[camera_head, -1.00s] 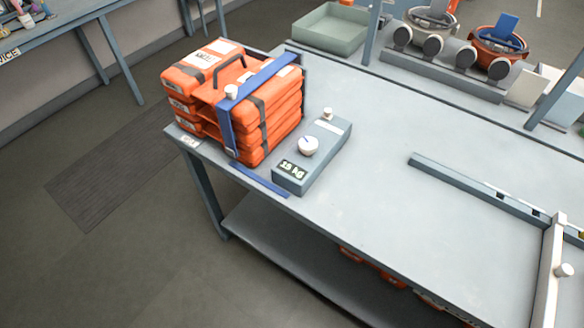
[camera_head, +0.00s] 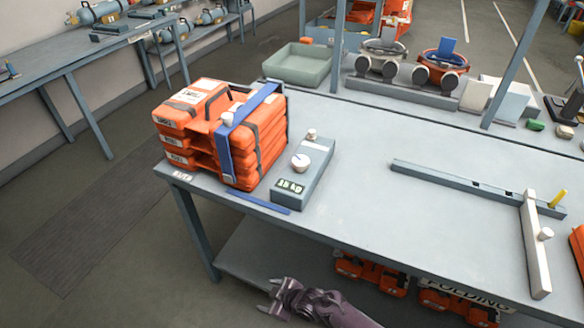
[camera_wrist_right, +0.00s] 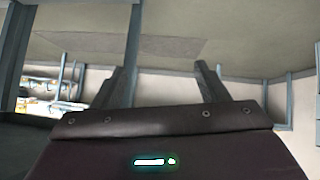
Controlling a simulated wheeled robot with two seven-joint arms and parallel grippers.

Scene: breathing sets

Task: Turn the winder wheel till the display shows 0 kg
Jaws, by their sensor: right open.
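The winder box (camera_head: 305,172) is a blue-grey unit on the table near its left front edge. Its display (camera_head: 289,187) is dark with pale digits that look like 15 kg or similar. The white round winder wheel (camera_head: 300,162) sits on top of the box, with a small white knob (camera_head: 311,133) behind it. A blue strap (camera_head: 224,139) runs around a stack of orange cases (camera_head: 188,125) just left of the box. My right gripper (camera_head: 267,297) is low in front of the table, well below the box, open and empty. In the right wrist view its two fingers (camera_wrist_right: 164,80) are apart. My left gripper is not seen.
The table top (camera_head: 370,215) is clear right of the box. A grey rail (camera_head: 470,187) and a white bar (camera_head: 534,245) lie farther right. A green tray (camera_head: 298,63) stands behind. Orange cases (camera_head: 370,273) fill part of the lower shelf.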

